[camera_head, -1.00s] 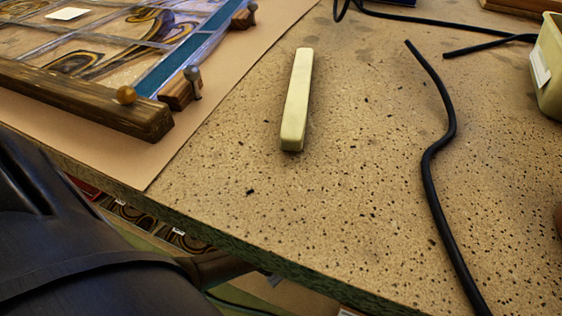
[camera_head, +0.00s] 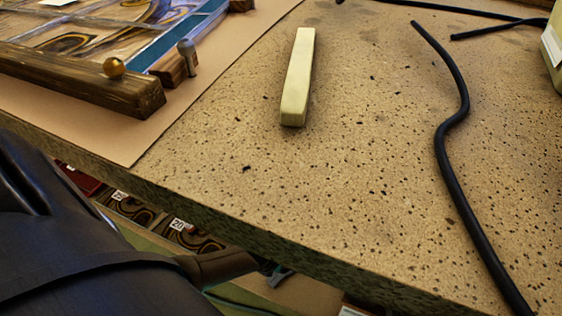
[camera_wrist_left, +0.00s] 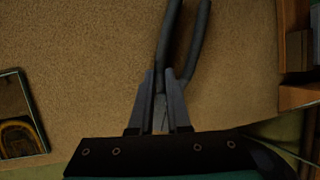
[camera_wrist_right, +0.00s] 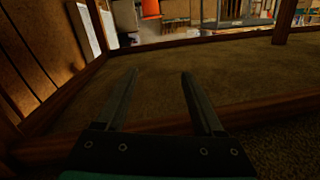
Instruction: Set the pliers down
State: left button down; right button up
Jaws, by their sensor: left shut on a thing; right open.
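In the left wrist view, my left gripper (camera_wrist_left: 165,78) is shut on the pliers (camera_wrist_left: 197,45). Their two dark grey handles point away from the gripper, slightly spread, over a plain brown surface. I cannot tell whether they touch it. The jaw end is partly hidden between the fingers. In the head view, my left arm reaches below the near edge of the speckled bench (camera_head: 350,190), and the pliers cannot be made out there. My right gripper (camera_wrist_right: 158,78) is open and empty in the right wrist view, away from the pliers.
A pale yellow bar (camera_head: 298,75) lies on the bench, with a black cable (camera_head: 455,130) to its right. A framed leaded panel (camera_head: 95,40) lies at left. Patterned pieces (camera_head: 130,207) show below the bench edge. A wooden frame (camera_wrist_right: 185,128) surrounds my right gripper's area.

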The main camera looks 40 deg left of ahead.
pick_arm(q)
jog(key=c, duration=0.9)
grip_release()
jog(key=shift+r, duration=0.1)
